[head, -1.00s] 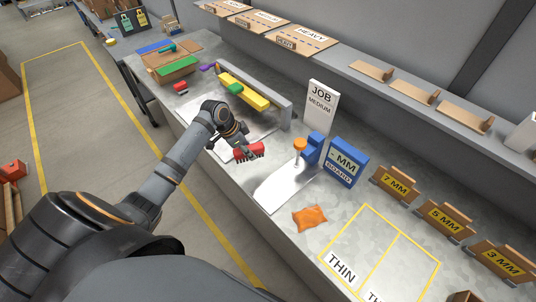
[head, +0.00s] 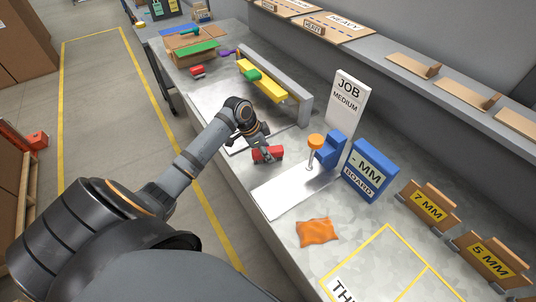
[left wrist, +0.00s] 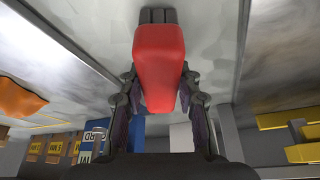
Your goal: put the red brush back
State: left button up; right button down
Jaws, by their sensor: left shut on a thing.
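The red brush (head: 267,154) is in my left gripper (head: 262,145) in the head view, over the grey bench beside a metal plate. In the left wrist view the brush's red body (left wrist: 160,65) points away from the camera, with dark bristles or a dark block at its far end. The two fingers of my left gripper (left wrist: 162,98) close on its sides. Whether the brush touches the bench is hard to tell. My right gripper is not in view.
A blue stand with an orange knob (head: 315,142) is right of the brush, near the JOB MEDIUM sign (head: 346,100) and blue board block (head: 369,170). An orange cloth (head: 316,232) lies nearer. A yellow bar (head: 262,81) and small red object (head: 197,71) are farther back.

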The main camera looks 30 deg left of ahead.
pick_arm(q)
jog(key=shift+s+a, duration=0.1)
jog(key=shift+s, duration=0.05)
jog(key=shift+f, duration=0.1)
jog(key=o, duration=0.8)
jog(key=shift+o, duration=1.1)
jog(key=b+v, duration=0.1)
jog(key=v, duration=1)
jog(key=shift+r, duration=0.2)
jog(key=shift+a+r, duration=0.1)
jog(key=shift+r, duration=0.35)
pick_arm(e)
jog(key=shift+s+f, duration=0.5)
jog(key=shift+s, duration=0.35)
pick_arm(q)
jog(key=shift+s, duration=0.1)
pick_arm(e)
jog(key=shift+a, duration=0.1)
